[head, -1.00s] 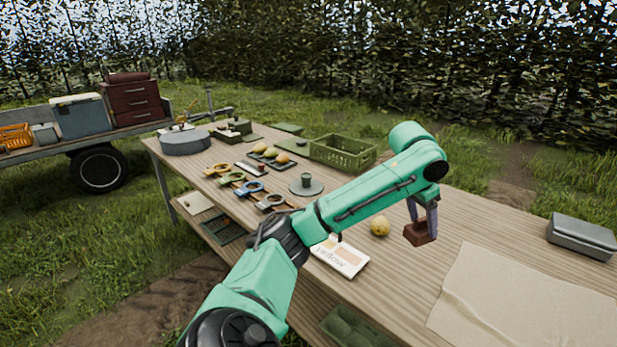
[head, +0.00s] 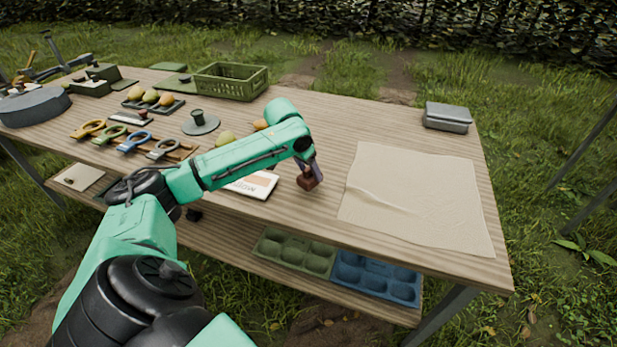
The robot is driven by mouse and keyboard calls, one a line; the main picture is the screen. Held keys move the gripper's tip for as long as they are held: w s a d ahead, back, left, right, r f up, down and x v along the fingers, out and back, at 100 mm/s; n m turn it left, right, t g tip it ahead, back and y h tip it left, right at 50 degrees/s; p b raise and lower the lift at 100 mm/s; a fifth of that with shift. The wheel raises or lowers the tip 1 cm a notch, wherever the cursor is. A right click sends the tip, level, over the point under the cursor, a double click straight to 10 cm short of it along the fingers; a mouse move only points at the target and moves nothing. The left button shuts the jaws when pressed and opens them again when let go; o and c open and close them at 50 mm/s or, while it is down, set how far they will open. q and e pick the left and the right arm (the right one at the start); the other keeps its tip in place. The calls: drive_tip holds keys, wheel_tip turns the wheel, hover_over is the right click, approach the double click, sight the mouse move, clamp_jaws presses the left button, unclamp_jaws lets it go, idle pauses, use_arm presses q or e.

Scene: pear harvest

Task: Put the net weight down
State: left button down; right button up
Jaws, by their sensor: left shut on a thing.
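The net weight (head: 308,181) is a small reddish-brown block at the tip of my left arm. My left gripper (head: 313,171) is shut on it, left of the beige cloth (head: 415,195). The weight is at or just above the wooden table (head: 325,125); I cannot tell whether it touches. The cloth lies nearly flat with some creases and is clear of the weight. My right gripper is not in view.
A white card (head: 258,186) lies left of the weight, partly behind my left arm. A pear (head: 225,138) sits behind that arm. A green crate (head: 231,80) stands at the back and a grey case (head: 447,117) at the back right. Egg-box-like trays (head: 375,275) lie on the lower shelf.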

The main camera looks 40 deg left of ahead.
use_arm(q)
wheel_tip(320, 180, down, 3)
drive_tip(key=shift+r, duration=0.1)
drive_tip(key=shift+c, duration=0.6)
unclamp_jaws()
drive_tip(key=shift+r, duration=0.1)
drive_tip(key=v, duration=1.2)
